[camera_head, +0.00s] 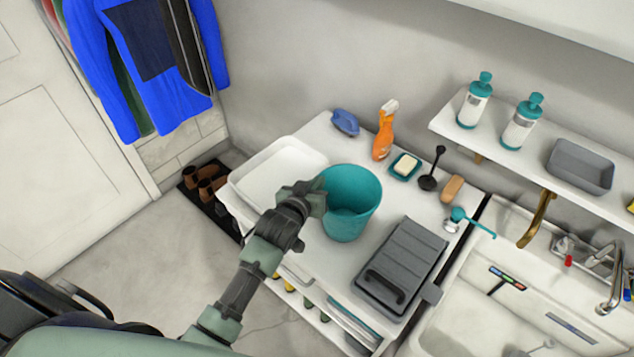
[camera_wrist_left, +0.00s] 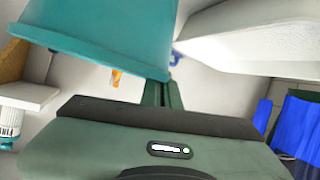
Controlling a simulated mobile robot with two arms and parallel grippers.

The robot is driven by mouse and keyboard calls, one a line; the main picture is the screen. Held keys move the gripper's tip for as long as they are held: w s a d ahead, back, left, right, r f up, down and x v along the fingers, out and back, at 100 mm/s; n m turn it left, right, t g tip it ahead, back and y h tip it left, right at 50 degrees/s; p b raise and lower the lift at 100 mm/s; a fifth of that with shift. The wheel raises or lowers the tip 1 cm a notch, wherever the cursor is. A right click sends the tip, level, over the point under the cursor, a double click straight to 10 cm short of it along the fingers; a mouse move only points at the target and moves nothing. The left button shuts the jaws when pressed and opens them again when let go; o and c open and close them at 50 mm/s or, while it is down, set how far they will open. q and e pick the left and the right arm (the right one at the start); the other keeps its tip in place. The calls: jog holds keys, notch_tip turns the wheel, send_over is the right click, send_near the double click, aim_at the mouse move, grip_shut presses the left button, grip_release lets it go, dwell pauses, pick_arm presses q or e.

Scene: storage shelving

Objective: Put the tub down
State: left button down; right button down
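The teal tub (camera_head: 350,215) is an open, round bucket, upright above the middle of the white counter in the head view. It fills the upper left of the left wrist view (camera_wrist_left: 105,35), with its rim close to the fingers. My left gripper (camera_head: 318,196) reaches in from the left and is shut on the tub's rim at its left side. The fingertips are partly hidden by the tub. I cannot tell whether the tub's base touches the counter. My right gripper is not in view.
A white basin (camera_head: 275,172) lies left of the tub. A grey ridged box (camera_head: 402,265) is at front right. Behind stand an orange spray bottle (camera_head: 383,135), a soap dish (camera_head: 405,165) and a black plunger-like tool (camera_head: 430,180). A sink (camera_head: 470,325) is at right.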

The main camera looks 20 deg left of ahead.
pick_arm(q)
jog(key=c, duration=1.7)
grip_release()
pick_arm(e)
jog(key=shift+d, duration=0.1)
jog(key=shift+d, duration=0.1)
pick_arm(q)
jog(key=shift+r, duration=0.2)
jog(key=shift+s, duration=0.4)
jog(key=b+v, duration=0.1)
jog(key=v, duration=1)
jog(key=shift+s+r, duration=0.1)
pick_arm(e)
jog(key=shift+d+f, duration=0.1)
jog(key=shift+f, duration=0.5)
